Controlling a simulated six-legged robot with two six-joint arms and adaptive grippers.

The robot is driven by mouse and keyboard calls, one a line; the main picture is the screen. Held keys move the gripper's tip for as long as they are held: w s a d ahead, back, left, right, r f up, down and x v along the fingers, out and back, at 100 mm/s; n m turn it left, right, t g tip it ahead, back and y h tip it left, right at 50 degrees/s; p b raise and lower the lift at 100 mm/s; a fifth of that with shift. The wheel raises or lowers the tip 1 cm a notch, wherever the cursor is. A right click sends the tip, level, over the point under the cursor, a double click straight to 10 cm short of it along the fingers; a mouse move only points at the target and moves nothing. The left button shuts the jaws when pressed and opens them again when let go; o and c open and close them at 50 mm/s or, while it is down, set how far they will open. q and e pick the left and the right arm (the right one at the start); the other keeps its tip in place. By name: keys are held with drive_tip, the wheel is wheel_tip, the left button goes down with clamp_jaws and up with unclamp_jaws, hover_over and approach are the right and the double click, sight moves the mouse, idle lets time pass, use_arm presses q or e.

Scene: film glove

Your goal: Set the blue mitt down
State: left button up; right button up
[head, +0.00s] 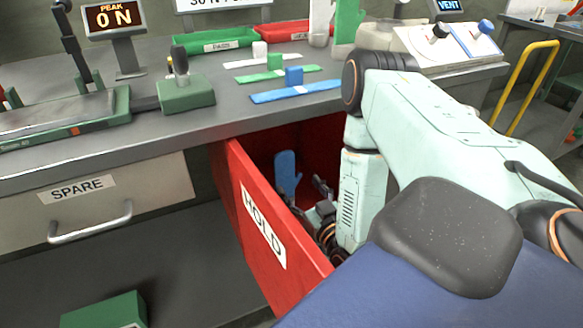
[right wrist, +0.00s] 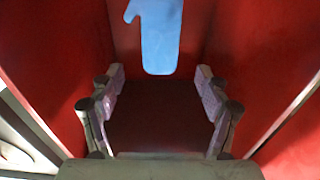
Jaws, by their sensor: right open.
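The blue mitt (head: 286,172) is inside the open red drawer (head: 262,240) marked HOLD, towards its back. It looks upright, thumb to the left in the right wrist view (right wrist: 160,38). I cannot tell what its lower edge rests on. My right gripper (head: 320,190) reaches down into the drawer, in front of and to the right of the mitt in the head view. Its jaws (right wrist: 160,92) are open and empty in the right wrist view, with the mitt beyond the fingertips. My left gripper is not in view.
Red drawer walls stand close on both sides of my right gripper. The grey counter (head: 215,115) is above, with blue (head: 297,92), green and white strips bearing blocks. A closed SPARE drawer (head: 110,200) is at left. A green box (head: 105,310) lies low at front left.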

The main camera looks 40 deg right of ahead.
drive_tip(key=b+v, duration=0.3)
drive_tip(key=v, duration=0.1)
drive_tip(key=shift+c, duration=0.5)
idle(0.9)
